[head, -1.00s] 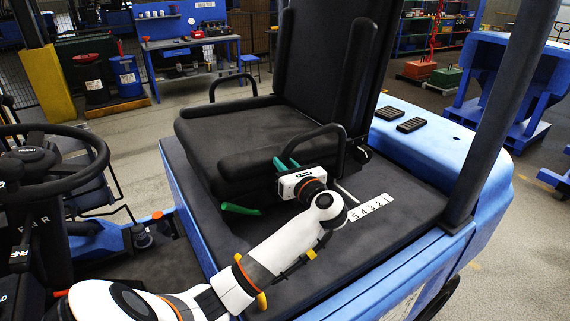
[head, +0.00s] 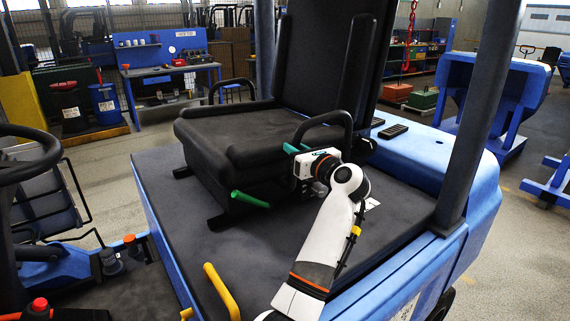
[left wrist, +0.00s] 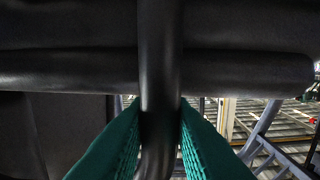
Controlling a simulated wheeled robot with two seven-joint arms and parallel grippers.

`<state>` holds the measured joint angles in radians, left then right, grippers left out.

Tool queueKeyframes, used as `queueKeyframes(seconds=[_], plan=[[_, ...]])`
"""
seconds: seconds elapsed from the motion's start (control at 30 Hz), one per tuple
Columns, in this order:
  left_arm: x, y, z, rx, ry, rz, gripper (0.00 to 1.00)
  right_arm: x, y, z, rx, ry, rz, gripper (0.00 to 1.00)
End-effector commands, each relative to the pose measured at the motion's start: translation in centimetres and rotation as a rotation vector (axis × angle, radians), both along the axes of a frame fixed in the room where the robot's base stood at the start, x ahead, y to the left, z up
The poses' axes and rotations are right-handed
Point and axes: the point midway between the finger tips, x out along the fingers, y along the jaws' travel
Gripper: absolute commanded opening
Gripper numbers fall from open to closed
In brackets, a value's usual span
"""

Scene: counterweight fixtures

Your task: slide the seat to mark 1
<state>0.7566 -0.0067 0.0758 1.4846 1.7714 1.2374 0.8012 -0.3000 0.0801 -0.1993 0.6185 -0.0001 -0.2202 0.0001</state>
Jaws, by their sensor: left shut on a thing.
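The black seat (head: 235,135) stands on the dark deck (head: 270,262) of a blue vehicle, its backrest (head: 325,62) upright. My left gripper (head: 298,149) is at the seat's near side, its teal fingers shut on the black tube handle (head: 345,117). In the left wrist view the fingers (left wrist: 160,135) close on both sides of this dark tube (left wrist: 160,60). A green lever (head: 250,199) sticks out low at the seat's front. A small white part of the number strip (head: 372,203) shows beside my arm; its numbers are hidden. My right gripper is not in view.
A blue-black post (head: 470,125) rises at the deck's right. Black pads (head: 393,131) lie on the blue cover behind the seat. A yellow handle (head: 222,290) and a steering wheel (head: 25,150) are in front. The deck before the seat is clear.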

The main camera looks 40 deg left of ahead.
Motion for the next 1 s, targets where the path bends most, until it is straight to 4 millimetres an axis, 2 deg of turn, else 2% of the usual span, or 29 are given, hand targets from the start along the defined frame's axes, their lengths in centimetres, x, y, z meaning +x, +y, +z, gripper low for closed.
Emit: queueKeyframes(seconds=[0.1, 0.27, 0.3, 0.4, 0.43, 0.77, 0.87, 1.0], plan=[[0.6, -0.4, -0.1, 0.000, 0.002, -0.021, 0.00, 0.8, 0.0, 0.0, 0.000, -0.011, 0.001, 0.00], [0.5, -0.4, -0.2, -0.001, 0.003, -0.021, 0.00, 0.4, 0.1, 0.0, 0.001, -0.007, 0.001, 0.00], [0.5, -0.4, -0.2, -0.001, 0.003, -0.021, 0.21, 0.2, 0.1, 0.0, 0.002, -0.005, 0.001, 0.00], [0.5, -0.4, -0.2, -0.002, 0.004, -0.019, 0.38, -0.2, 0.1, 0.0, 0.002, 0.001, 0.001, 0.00], [0.5, -0.4, -0.2, -0.002, 0.004, -0.018, 0.40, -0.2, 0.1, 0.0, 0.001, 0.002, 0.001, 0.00], [0.3, -0.6, -0.3, -0.002, 0.004, -0.014, 0.40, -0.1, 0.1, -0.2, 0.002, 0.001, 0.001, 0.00], [-0.1, -1.7, -0.5, -0.003, 0.003, -0.015, 0.40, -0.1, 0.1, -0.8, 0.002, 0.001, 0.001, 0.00], [-0.9, -4.3, -0.8, -0.004, 0.003, -0.019, 0.40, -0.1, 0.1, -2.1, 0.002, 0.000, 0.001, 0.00]])
